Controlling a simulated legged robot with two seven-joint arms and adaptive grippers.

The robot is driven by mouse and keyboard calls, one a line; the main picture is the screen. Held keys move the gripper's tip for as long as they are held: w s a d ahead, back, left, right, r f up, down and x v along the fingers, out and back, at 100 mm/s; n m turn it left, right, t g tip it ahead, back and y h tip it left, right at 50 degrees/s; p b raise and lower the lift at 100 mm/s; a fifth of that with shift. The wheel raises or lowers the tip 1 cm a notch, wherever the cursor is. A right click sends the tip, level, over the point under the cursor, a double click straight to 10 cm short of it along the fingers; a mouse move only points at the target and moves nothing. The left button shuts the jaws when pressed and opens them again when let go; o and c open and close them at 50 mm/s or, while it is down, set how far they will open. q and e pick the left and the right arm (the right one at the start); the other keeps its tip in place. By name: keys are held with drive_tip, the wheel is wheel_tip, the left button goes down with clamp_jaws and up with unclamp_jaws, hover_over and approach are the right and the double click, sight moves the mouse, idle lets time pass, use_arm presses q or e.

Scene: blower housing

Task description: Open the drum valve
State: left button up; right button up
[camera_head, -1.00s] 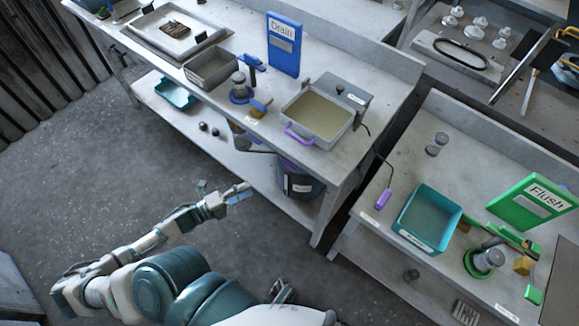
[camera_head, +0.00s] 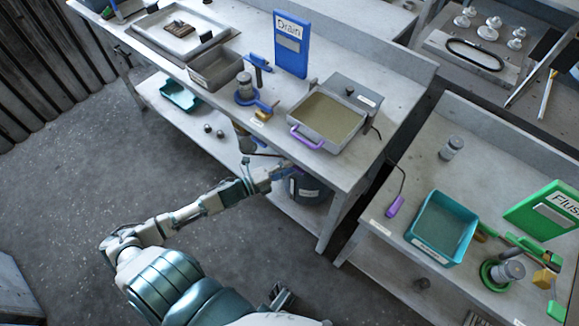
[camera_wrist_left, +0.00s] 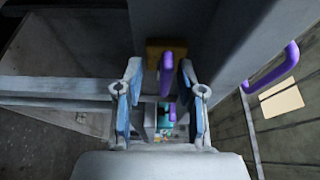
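A dark blue drum (camera_head: 308,189) stands on the lower shelf under the middle bench, with a white label on its side. A purple lever (camera_wrist_left: 166,74), which looks like the drum valve's handle, shows in the left wrist view in front of a yellow-brown block (camera_wrist_left: 165,50). My left gripper (camera_head: 277,173) reaches under the bench edge beside the drum. In the left wrist view my left gripper (camera_wrist_left: 162,90) is open, its fingers on either side of the lever's line. I cannot tell whether they touch it. A small part of what may be my right gripper (camera_head: 281,297) shows low in the head view.
The bench top and its front edge overhang the drum. A tray with a purple handle (camera_head: 307,137) sits above on the bench. A teal bin (camera_head: 180,96) is on the lower shelf. A second bench with a teal tray (camera_head: 442,228) stands to the right.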

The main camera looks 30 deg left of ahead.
sight(296, 170)
use_arm(q)
drive_tip(key=shift+w+d+r, duration=0.1)
drive_tip(key=shift+d+r, duration=0.1)
drive_tip(key=shift+d, duration=0.55)
drive_tip(key=shift+w+d+r, duration=0.1)
drive_tip(key=shift+d+r, duration=0.1)
drive_tip(key=shift+d, duration=0.5)
drive_tip(key=shift+a, duration=0.25)
drive_tip(key=c, duration=0.7)
drive_tip(key=shift+a+f, duration=0.25)
drive_tip(key=shift+a, duration=0.35)
clamp_jaws()
drive_tip(key=shift+d, duration=0.2)
